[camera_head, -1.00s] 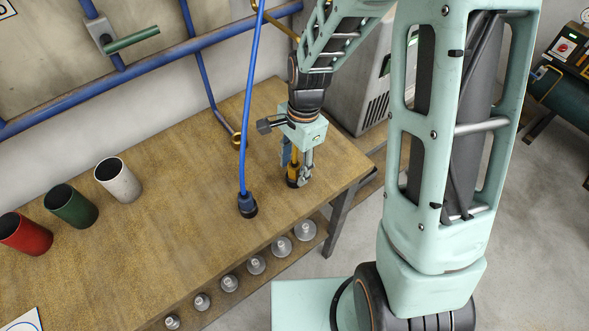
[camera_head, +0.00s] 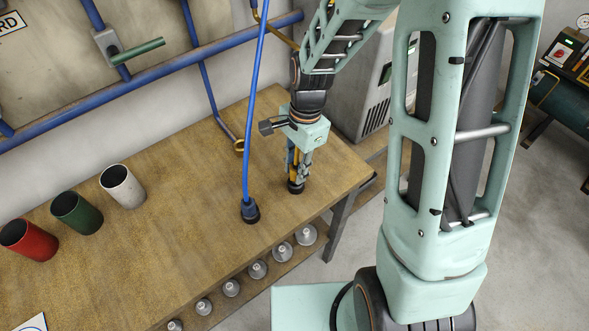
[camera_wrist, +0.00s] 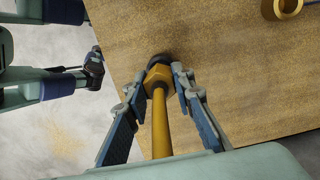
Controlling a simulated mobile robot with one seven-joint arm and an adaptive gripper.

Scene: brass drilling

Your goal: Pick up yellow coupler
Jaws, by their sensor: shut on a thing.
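The yellow coupler (camera_wrist: 158,78) is a yellow hex fitting with a dark end, on a yellow hose. In the wrist view it sits between the two blue-padded fingers of my gripper (camera_wrist: 158,84). In the head view my gripper (camera_head: 299,172) points down near the right end of the workbench and is shut around the coupler. The coupler's dark end (camera_head: 295,188) shows just below the fingertips, at or just above the bench top; I cannot tell if it touches. The fingers hide much of the coupler in the head view.
A blue hose with a blue coupler (camera_head: 250,210) stands on the bench (camera_head: 180,245) left of my gripper. White (camera_head: 122,186), green (camera_head: 77,213) and red (camera_head: 29,241) cups stand further left. Blue pipes (camera_head: 150,80) run along the wall. A grey cabinet (camera_head: 372,85) is behind right.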

